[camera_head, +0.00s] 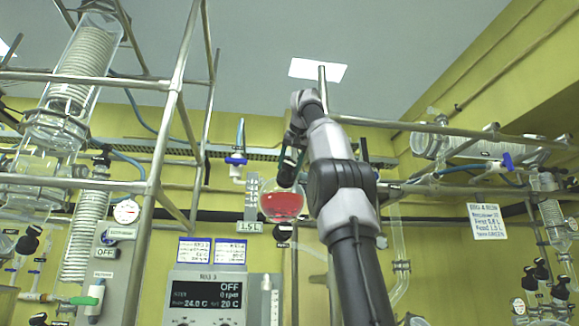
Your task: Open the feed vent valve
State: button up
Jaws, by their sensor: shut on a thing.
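A round glass feed vessel (282,206) with red liquid hangs left of my arm, near the middle of the head camera view. A black valve knob (287,177) sits at its top. My gripper (291,158) reaches down to this knob from above and is shut on it. The fingers are small and dark, and my wrist partly hides the contact. The knob's turn angle cannot be read. A "1.5L" label (250,227) is just left of the vessel.
A metal frame (172,110) stands on the left, and a horizontal rail (440,128) runs right of my arm. A coiled glass condenser (85,60) is at upper left. A control panel (208,297) showing OFF is below. A blue-handled valve (236,160) is left of my gripper.

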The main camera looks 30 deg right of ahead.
jog(key=n+h, duration=0.1)
jog(key=n, duration=0.2)
jog(key=shift+a+n, duration=0.1)
jog(key=shift+n, duration=0.3)
jog(key=n+h, duration=0.1)
jog(key=n, duration=0.2)
jog(key=shift+f+n+g+h, duration=0.1)
jog(key=shift+n+g+h, duration=0.2)
jog(key=shift+n+h, duration=0.1)
jog(key=n+h, duration=0.1)
jog(key=n, duration=0.2)
jog(key=shift+n, duration=0.4)
jog(key=n+h, duration=0.1)
jog(key=n, duration=0.3)
jog(key=shift+t+h, duration=0.4)
jog(key=n+t, duration=0.1)
jog(key=n, duration=0.3)
jog(key=shift+f+h, duration=0.1)
jog(key=shift+h, duration=0.2)
jog(key=n+t, duration=0.1)
jog(key=n, duration=0.4)
jog(key=n+t, duration=0.1)
jog(key=n, duration=0.4)
jog(key=shift+t, duration=0.4)
jog(key=shift+f+n+t+y, duration=0.1)
jog(key=shift+n+t+y, duration=0.3)
jog(key=shift+n, duration=0.95)
jog(key=shift+n+t+y, duration=0.2)
jog(key=shift+n+y, duration=0.3)
jog(key=shift+n, duration=0.85)
